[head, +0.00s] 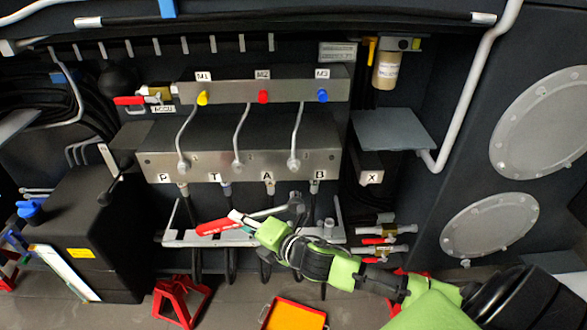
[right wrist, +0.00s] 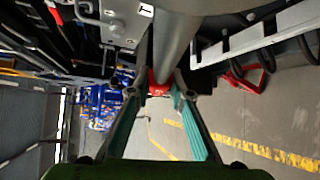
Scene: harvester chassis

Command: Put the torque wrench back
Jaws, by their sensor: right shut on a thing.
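The torque wrench shows in the head view as a red handle (head: 215,228) pointing left and a grey shaft (head: 270,212) rising right to a dark head below the B port. My right gripper (head: 242,217) reaches in from the lower right and is shut on the wrench near the handle. In the right wrist view the gripper (right wrist: 160,93) has its fingertips at a small red part (right wrist: 160,88), below a thick grey cylinder. The wrench is partly hidden by the gripper. My left gripper is not in view.
A metal rail (head: 205,239) runs just behind the wrench, under the valve block (head: 235,163) with its hoses. Red-handled valves (head: 380,240) are to the right. An orange tray (head: 293,315) and a red stand (head: 181,300) are on the floor. A black box (head: 95,230) stands left.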

